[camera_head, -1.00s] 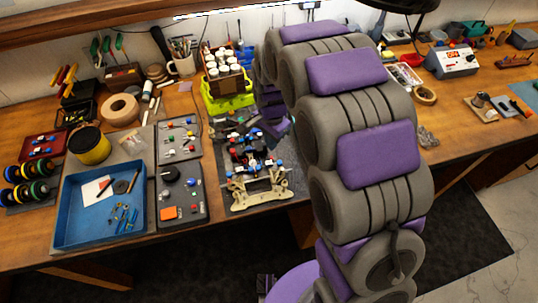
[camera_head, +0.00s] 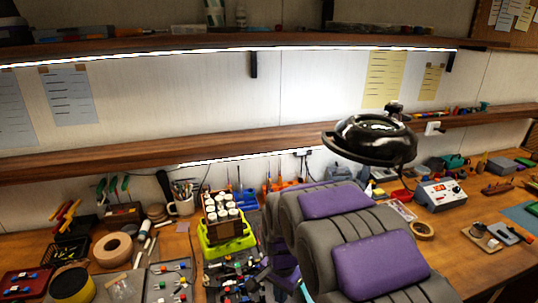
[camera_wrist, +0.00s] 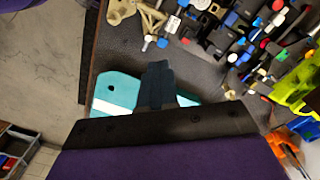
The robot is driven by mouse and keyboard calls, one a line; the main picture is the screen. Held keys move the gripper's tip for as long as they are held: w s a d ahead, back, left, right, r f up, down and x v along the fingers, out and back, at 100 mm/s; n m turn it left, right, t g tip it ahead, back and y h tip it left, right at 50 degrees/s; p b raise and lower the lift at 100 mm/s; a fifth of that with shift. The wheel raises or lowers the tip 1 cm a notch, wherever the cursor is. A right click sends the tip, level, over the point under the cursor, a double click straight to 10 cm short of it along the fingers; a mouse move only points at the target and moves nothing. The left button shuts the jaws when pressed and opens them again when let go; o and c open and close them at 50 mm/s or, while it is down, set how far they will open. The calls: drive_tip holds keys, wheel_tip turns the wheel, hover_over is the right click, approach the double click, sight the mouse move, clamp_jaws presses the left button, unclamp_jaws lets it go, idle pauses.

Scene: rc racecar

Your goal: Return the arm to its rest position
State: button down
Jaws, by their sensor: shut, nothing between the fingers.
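My arm (camera_head: 375,262), grey with purple pads, rises in the lower right middle of the head view, bent over the workbench. My gripper (camera_wrist: 158,82) shows in the wrist view as dark fingers, shut and empty. It is over the bench near a dark mat (camera_wrist: 118,58) and the racecar parts. A teal and white piece (camera_wrist: 118,90) shows behind the fingers; I cannot tell whether it belongs to the gripper. The racecar (camera_head: 228,280) is partly cut off at the bottom of the head view, and its pale frame part (camera_wrist: 122,10) shows in the wrist view.
A lime-green crate of white-capped bottles (camera_head: 226,235) stands left of my arm. A black lamp head (camera_head: 372,140) hangs above the arm. Shelves (camera_head: 130,160) span the wall behind. Open floor (camera_wrist: 45,70) shows left in the wrist view.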

drive_tip(key=s+d+r+n, duration=0.2)
drive_tip(key=s+d+r, duration=0.1)
drive_tip(key=s, duration=0.6)
drive_tip(key=s+d+r+n+g, duration=0.1)
drive_tip(key=s+d+r+n, duration=0.2)
drive_tip(key=s, duration=0.7)
drive_tip(key=s+d+r+n, duration=0.2)
drive_tip(key=s+d, duration=0.3)
drive_tip(key=s, duration=0.5)
drive_tip(key=shift+d+r+n+g, duration=0.15)
drive_tip(key=shift+r+n+g, duration=0.15)
drive_tip(key=shift+r, duration=0.3)
drive_tip(key=shift+w, duration=0.15)
drive_tip(key=w+a+r+n+y+p, duration=0.1)
drive_tip(key=w+a+n, duration=0.2)
drive_tip(key=w+n, duration=0.45)
drive_tip(key=w+a+n+y+p, duration=0.1)
drive_tip(key=w+a+n, duration=0.35)
drive_tip(key=w, duration=0.65)
drive_tip(key=w+a+f+n+p, duration=0.1)
drive_tip(key=w+f+n, duration=0.2)
drive_tip(key=w, duration=0.4)
drive_tip(key=w+a+f+n+y+p, duration=0.1)
drive_tip(key=w+a+f+n, duration=0.1)
drive_tip(key=w+n, duration=0.4)
drive_tip(key=shift+w+a+f+t, duration=0.15)
drive_tip(key=shift+w+f+t, duration=0.25)
drive_tip(key=shift+w+f, duration=0.4)
